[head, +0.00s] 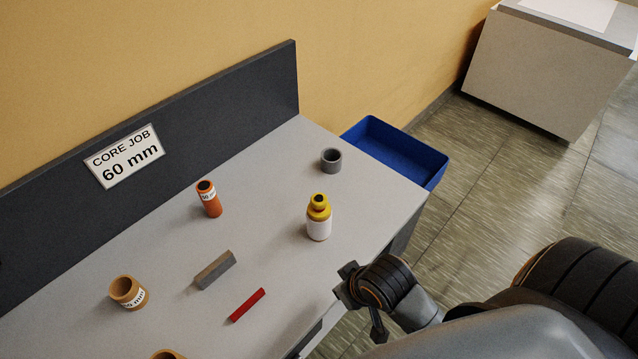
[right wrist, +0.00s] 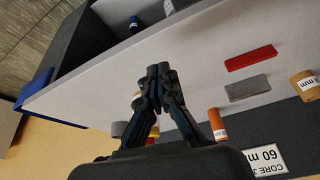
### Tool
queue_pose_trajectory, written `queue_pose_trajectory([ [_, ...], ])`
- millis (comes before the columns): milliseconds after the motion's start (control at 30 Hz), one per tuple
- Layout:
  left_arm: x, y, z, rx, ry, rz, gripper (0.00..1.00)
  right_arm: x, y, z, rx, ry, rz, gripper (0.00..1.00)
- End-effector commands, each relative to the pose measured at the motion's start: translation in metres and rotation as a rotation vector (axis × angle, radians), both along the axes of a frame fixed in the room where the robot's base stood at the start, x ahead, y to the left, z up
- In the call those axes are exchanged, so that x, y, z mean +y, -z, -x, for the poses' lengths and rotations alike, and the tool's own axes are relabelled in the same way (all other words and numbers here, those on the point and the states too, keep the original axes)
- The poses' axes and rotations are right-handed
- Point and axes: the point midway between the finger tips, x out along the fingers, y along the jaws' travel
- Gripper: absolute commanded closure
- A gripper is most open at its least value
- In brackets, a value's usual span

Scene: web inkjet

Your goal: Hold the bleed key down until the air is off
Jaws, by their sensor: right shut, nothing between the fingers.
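I cannot make out a bleed key in either view. My right gripper (head: 347,284) is at the front edge of the grey bench (head: 270,230) in the head view, below and right of a yellow-topped bottle (head: 319,222), and apart from it. In the right wrist view its fingers (right wrist: 160,76) are together with nothing held between them. My left gripper is not in view.
The bench bears an orange core (head: 209,200), a grey ring (head: 331,160), a tan core (head: 127,292), a grey block (head: 215,270) and a red bar (head: 247,305). A blue bin (head: 395,152) is at its far end. A pale cabinet (head: 545,70) stands beyond open floor.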

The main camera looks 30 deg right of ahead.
Motion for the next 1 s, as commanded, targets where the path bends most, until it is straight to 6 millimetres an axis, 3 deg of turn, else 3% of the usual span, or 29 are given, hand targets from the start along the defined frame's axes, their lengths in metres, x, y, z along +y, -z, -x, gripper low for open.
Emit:
queue_pose_trajectory([
  [33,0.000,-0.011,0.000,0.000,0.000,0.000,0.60,0.002,-0.030,-0.014,-0.048,-0.008,-0.016,1.00],
  [100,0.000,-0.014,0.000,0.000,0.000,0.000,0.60,0.008,-0.054,-0.037,-0.111,-0.012,-0.062,1.00],
  [300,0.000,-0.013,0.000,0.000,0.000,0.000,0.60,0.013,-0.093,-0.108,-0.221,0.031,-0.230,1.00],
  [500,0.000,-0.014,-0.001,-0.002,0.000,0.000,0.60,-0.018,-0.137,-0.166,-0.244,0.188,-0.390,1.00],
  [700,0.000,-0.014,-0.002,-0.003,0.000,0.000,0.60,-0.052,-0.171,-0.195,-0.245,0.345,-0.493,1.00],
  [1000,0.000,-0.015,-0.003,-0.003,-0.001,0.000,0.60,-0.060,-0.180,-0.201,-0.242,0.392,-0.525,1.00],
])
